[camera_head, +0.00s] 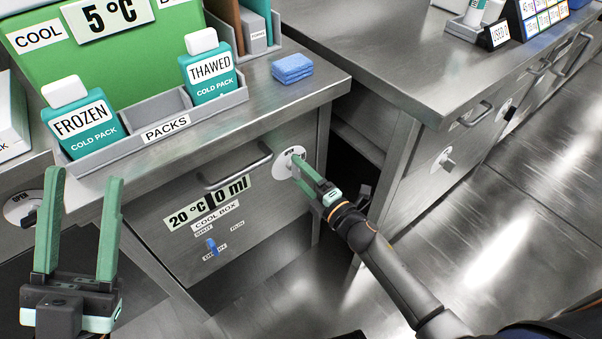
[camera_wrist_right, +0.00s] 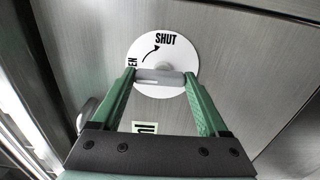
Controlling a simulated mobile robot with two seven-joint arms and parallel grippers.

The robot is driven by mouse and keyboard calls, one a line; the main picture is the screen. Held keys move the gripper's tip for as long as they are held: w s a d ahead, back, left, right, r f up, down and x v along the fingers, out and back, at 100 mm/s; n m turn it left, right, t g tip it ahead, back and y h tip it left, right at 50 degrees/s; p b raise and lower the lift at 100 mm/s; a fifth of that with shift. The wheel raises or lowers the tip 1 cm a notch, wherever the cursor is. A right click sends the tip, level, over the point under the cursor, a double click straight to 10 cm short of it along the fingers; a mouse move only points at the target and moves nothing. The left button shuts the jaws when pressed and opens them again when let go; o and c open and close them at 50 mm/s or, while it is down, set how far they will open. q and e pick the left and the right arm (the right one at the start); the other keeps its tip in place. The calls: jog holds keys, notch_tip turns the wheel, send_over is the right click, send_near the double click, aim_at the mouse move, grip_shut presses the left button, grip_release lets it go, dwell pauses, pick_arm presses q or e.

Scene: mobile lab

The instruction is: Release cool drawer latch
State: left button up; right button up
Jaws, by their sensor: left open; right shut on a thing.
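The cool drawer (camera_head: 250,205) is a steel front labelled "COOL BOX" under the counter, with a bar handle (camera_head: 236,168). Its latch is a white round dial (camera_head: 288,158) near the drawer's right edge. In the right wrist view the dial (camera_wrist_right: 180,50) reads "SHUT" with a curved arrow and partly hidden letters ending in "EN". My right gripper (camera_head: 302,168) is shut on the grey latch knob (camera_wrist_right: 160,77), which lies across between its fingers. My left gripper (camera_head: 82,185) is open and empty, fingers pointing up, left of the drawer.
Frozen (camera_head: 82,125) and thawed (camera_head: 208,72) cold packs stand in a grey tray (camera_head: 130,150) on the counter. Blue folded cloths (camera_head: 292,68) lie near its edge. Another steel cabinet (camera_head: 430,175) stands to the right, with open floor (camera_head: 520,225) in front.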

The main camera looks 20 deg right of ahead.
jog(key=shift+a, duration=0.1)
jog(key=o, duration=1.2)
jog(key=shift+o, duration=0.2)
jog(key=p+v, duration=0.2)
jog(key=v, duration=1)
jog(key=shift+s, duration=0.25)
